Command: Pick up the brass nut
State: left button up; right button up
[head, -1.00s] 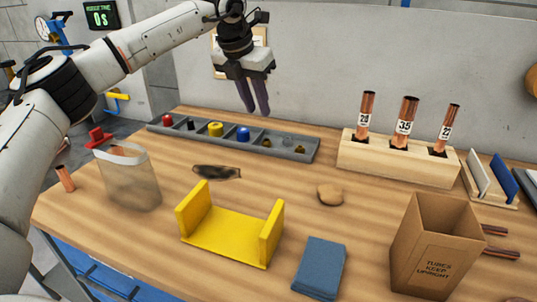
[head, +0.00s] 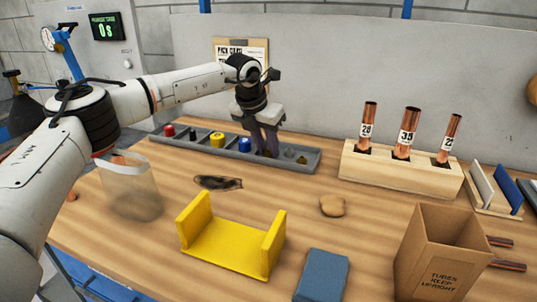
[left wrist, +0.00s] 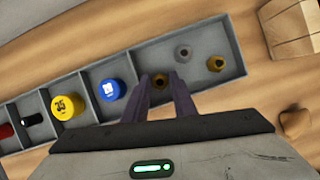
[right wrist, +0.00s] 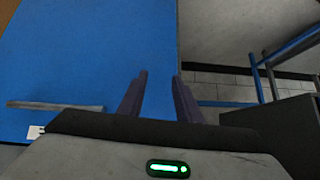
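A long grey compartment tray (head: 205,149) lies at the back of the bench. My left gripper (head: 268,155) points down into its right part. In the same end compartment are a grey nut (left wrist: 183,53) and a second, brighter brass-coloured nut (left wrist: 215,63), both to the right of the fingers. My right gripper (right wrist: 159,77) is open and empty, away from the bench top.
The tray also holds a blue piece (left wrist: 111,89), a yellow piece (left wrist: 67,106) and red and black ones. A wooden block (head: 398,170) with copper tubes stands right of it. A yellow bracket (head: 232,248), clear bag (head: 131,190) and cardboard box (head: 440,255) stand nearer.

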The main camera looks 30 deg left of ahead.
pick_arm(q)
grip_shut()
jog(key=shift+r, duration=0.15)
